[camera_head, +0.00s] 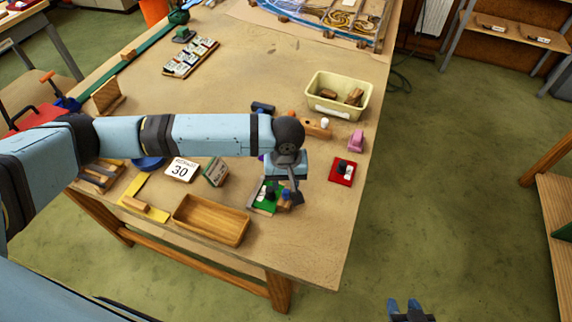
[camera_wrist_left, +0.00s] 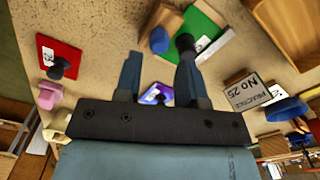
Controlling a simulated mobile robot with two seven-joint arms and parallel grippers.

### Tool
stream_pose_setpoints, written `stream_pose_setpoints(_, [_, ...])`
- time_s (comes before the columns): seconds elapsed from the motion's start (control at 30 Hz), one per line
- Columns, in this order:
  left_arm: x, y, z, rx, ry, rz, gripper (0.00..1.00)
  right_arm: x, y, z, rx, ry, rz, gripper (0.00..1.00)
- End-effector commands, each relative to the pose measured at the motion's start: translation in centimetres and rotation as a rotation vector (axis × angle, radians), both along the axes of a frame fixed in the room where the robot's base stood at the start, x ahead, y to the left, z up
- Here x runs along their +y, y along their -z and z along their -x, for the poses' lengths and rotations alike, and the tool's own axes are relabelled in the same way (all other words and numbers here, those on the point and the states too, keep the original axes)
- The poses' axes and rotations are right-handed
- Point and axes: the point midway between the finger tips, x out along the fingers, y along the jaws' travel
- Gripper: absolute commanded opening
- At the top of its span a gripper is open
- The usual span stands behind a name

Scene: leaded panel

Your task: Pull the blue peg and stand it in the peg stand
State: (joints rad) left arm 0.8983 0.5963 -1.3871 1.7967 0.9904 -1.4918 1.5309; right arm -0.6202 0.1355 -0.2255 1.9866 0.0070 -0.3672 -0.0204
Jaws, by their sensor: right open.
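The blue peg (camera_head: 287,195) stands at a small wooden block (camera_head: 284,204) beside a green board (camera_head: 262,204) with a black knob and a white label. In the left wrist view the blue peg (camera_wrist_left: 159,40) shows beyond the fingertips, between their lines. My left gripper (camera_head: 293,190) is open and empty, low over the green board and the peg; it partly hides them in the head view. A wooden block (camera_head: 313,128) with a white knob stands farther back; I cannot tell if it is the peg stand. My right gripper (camera_head: 408,312) is open at the bottom edge, away from the table.
A red board (camera_head: 342,172) with a black knob and a pink block (camera_head: 356,140) lie to the right. The table's middle back is clear.

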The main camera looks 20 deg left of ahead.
Motion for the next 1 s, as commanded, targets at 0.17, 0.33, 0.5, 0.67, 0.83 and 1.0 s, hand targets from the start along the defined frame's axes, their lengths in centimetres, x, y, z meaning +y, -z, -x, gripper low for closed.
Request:
stream_pose_setpoints(0.17, [-0.1,2.9,0.0,0.000,0.000,0.000,0.36,-0.1,-0.3,0.0,-0.001,0.003,0.001,0.43])
stream_pose_setpoints(0.33, [0.0,4.6,0.0,0.000,0.000,0.000,0.36,-0.1,-0.5,-0.1,-0.001,0.004,0.001,0.43])
stream_pose_setpoints(0.5, [0.0,5.2,0.0,-0.001,0.000,0.001,0.36,-0.1,-0.5,-0.1,-0.002,0.004,0.001,0.43])
stream_pose_setpoints(0.67, [0.0,5.2,0.0,-0.001,0.000,0.001,0.36,-0.1,-0.5,-0.1,-0.002,0.004,0.001,0.43])
stream_pose_setpoints(0.83, [0.0,5.2,0.0,-0.001,0.001,0.001,0.09,-0.1,-0.5,-0.1,-0.002,0.004,0.000,0.43])
stream_pose_setpoints(1.0, [0.0,5.2,0.0,-0.001,0.000,0.001,0.04,-0.1,-0.5,-0.1,-0.002,0.004,0.000,0.43])
